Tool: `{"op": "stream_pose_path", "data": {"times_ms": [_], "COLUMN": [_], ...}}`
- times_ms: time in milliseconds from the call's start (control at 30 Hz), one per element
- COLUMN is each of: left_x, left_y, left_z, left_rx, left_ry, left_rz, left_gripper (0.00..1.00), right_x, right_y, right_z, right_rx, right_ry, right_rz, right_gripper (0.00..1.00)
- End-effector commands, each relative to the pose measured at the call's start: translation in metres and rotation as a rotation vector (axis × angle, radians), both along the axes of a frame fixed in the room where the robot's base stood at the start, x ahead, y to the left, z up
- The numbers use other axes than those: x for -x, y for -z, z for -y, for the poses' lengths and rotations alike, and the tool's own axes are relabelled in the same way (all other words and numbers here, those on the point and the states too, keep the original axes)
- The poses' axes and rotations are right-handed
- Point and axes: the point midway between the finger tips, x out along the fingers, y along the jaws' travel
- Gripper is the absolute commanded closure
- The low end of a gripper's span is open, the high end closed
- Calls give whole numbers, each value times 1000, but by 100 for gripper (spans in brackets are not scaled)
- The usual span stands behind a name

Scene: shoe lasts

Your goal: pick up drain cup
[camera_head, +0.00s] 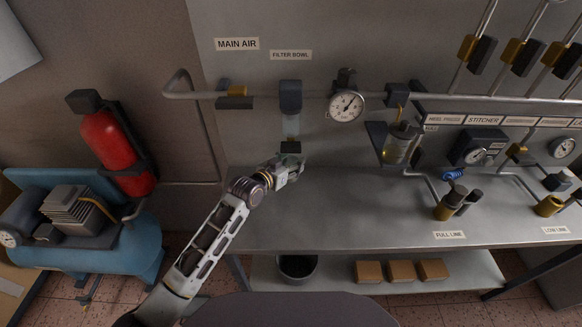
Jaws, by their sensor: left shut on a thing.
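My left gripper (291,163) is over the back of the steel bench, just below the filter bowl (290,122). It is shut on a small dark cup-like thing (290,148), which I take for the drain cup. The cup sits directly under the bowl's brass drain fitting. The fingers hide part of it, and I cannot tell whether it touches the fitting or the bench. My right gripper is not in view.
The bench top (340,210) is clear around my left arm. A pressure gauge (346,106) and a glass lubricator (398,147) hang to the right. A dark bucket (298,279) and brown boxes (401,271) are on the lower shelf. A red cylinder (112,150) stands left.

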Motion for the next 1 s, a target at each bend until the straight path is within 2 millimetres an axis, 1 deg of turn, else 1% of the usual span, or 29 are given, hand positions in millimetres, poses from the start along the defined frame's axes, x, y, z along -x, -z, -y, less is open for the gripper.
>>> {"op": "stream_pose_path", "data": {"times_ms": [100,333,467,1000], "left_x": [0,0,12,56], "left_y": [-12,-31,-28,-28], "left_z": [0,0,0,0], "left_rx": [1,0,0,0], "left_ry": [1,0,1,1], "left_rz": [4,2,0,0], "left_gripper": [80,80,80,80], "right_x": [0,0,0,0], "right_y": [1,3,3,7], "right_z": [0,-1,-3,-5], "right_rx": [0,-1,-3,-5], "right_ry": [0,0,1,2], "right_rz": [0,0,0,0], "right_gripper": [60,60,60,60]}}
